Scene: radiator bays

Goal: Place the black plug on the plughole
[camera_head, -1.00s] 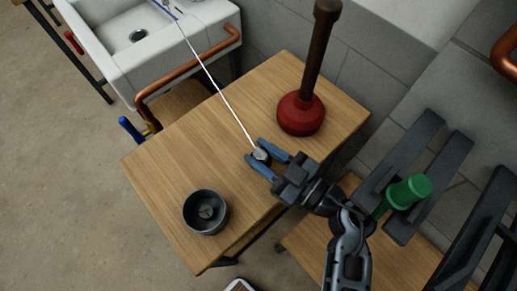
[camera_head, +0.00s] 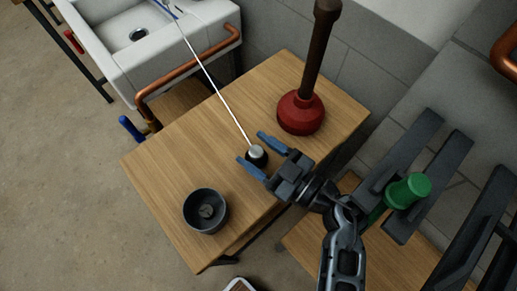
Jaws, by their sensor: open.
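The black plug (camera_head: 257,157) rests on the wooden table, with a light grey top and a thin white cord (camera_head: 222,101) running from it up to the sink. My gripper (camera_head: 254,153) is open, its two blue fingers spread to either side of the plug. The near finger is to the lower left and the far finger to the upper right; I cannot tell whether either touches it. The plughole (camera_head: 138,34) is a dark round drain in the floor of the white sink (camera_head: 118,61) at the upper left.
A red plunger (camera_head: 301,113) stands on the wooden table (camera_head: 178,150) behind my gripper. A dark bowl (camera_head: 205,211) sits near the front edge. A copper pipe (camera_head: 186,69) runs between table and sink. A green object (camera_head: 408,191) stands on a dark rack at right.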

